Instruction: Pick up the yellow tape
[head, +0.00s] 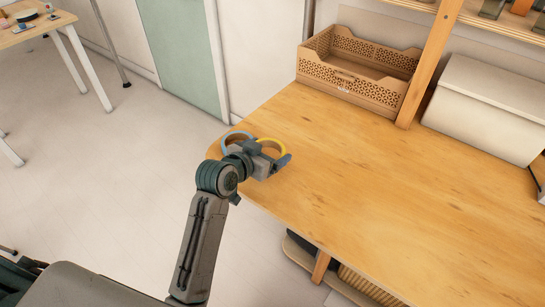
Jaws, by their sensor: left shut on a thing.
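The yellow tape (274,143) is a ring at the left end of the wooden table, in the head view. My left gripper (270,160) is over its near side and shut on it. The gripper body hides the lower part of the ring, so I cannot tell whether it touches the table. A light blue tape ring (233,135) is just left of the yellow one, partly hidden behind my gripper. My right gripper is not in view.
The wooden table (370,180) is mostly bare to the right of my gripper. A brown perforated crate (345,82) stands at the back, beside a wooden shelf post (428,65). A white lidded box (485,105) is at the back right.

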